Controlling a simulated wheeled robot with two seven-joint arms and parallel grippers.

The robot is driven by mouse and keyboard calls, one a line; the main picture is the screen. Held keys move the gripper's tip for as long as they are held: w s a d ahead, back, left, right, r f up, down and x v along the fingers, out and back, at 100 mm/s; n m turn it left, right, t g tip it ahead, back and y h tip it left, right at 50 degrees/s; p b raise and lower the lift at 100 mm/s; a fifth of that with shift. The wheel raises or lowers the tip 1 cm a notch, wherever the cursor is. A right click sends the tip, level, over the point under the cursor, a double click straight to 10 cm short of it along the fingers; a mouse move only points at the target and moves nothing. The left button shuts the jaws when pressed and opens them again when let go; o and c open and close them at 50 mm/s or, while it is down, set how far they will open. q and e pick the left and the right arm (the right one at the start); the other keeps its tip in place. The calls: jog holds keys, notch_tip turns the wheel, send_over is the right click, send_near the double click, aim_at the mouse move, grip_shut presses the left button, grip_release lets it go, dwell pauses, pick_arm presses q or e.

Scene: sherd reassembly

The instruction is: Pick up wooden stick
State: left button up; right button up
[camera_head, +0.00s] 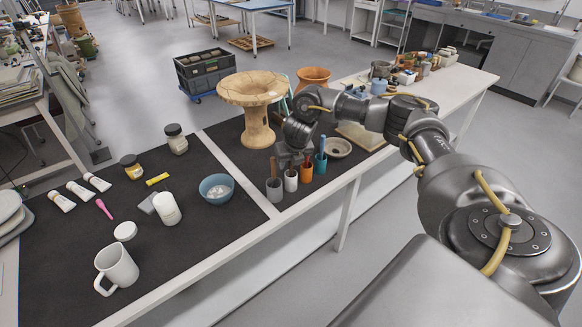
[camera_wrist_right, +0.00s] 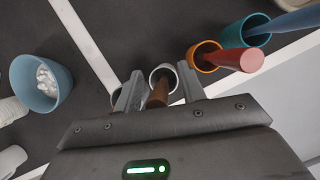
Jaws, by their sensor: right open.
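A brown wooden stick (camera_wrist_right: 158,92) stands in a small white cup (camera_wrist_right: 163,73); the cup also shows in the head view (camera_head: 291,181). My right gripper (camera_wrist_right: 160,86) is open above this cup, with the stick between its two fingers in the wrist view. I cannot tell whether either finger touches it. In the head view the right gripper (camera_head: 294,158) is over the row of cups and hides part of the sticks. Another brown stick (camera_head: 273,167) stands in a grey cup (camera_head: 274,191) to the left. My left gripper is not in view.
An orange cup (camera_wrist_right: 207,55) with a red-ended stick (camera_wrist_right: 240,61) and a teal cup (camera_wrist_right: 250,28) with a blue stick (camera_wrist_right: 297,20) stand close by on the right. A blue bowl (camera_head: 216,189) is to the left. A tan pedestal vessel (camera_head: 254,96) stands behind.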

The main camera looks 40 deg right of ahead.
jog(key=shift+c, duration=0.2)
grip_shut()
jog(key=shift+r, duration=0.15)
notch_tip(320, 180, up, 10)
jog(key=shift+f, duration=0.1)
dwell(0.5)
